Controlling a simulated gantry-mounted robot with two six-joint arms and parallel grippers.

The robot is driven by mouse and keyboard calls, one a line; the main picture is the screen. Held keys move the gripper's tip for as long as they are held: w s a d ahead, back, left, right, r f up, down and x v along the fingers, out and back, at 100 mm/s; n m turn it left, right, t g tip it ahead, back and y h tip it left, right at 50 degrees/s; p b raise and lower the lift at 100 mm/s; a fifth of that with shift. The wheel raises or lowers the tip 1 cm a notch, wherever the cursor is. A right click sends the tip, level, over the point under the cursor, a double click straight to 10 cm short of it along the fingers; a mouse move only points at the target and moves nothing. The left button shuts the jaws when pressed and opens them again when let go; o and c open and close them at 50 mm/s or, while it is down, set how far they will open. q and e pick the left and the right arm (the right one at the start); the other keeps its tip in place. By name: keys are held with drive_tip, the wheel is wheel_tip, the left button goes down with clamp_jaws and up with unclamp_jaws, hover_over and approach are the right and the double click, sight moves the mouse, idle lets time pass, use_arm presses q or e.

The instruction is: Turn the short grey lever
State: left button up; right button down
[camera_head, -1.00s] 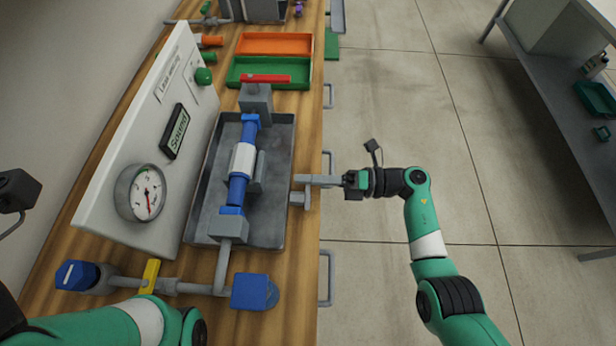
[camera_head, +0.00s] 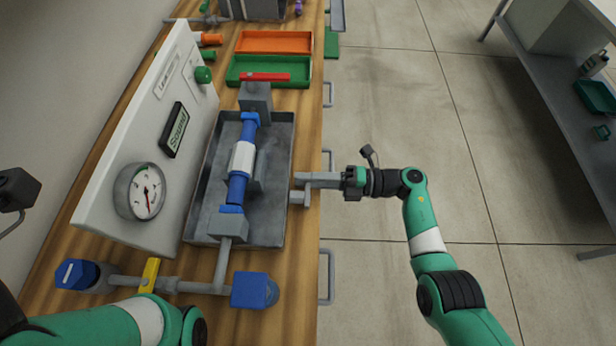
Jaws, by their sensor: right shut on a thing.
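My right gripper (camera_head: 308,181) reaches in from the right over the bench's front edge, beside the grey tray (camera_head: 285,215). Its pale grey fingers are shut on a small grey piece, which I take to be the short grey lever (camera_head: 299,197). The fingers and the lever are nearly the same colour, so where one ends and the other begins is hard to tell. My left arm shows at the lower left; its gripper is out of view.
A blue and white pipe section (camera_head: 242,160) lies over the tray. A white panel with a round gauge (camera_head: 139,191) stands behind. A red lever (camera_head: 265,77), a yellow lever (camera_head: 150,275) and a blue knob (camera_head: 250,290) are nearby. The floor at right is clear.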

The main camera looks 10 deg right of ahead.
drive_tip(key=c, duration=0.7)
unclamp_jaws()
drive_tip(key=shift+f, duration=0.1)
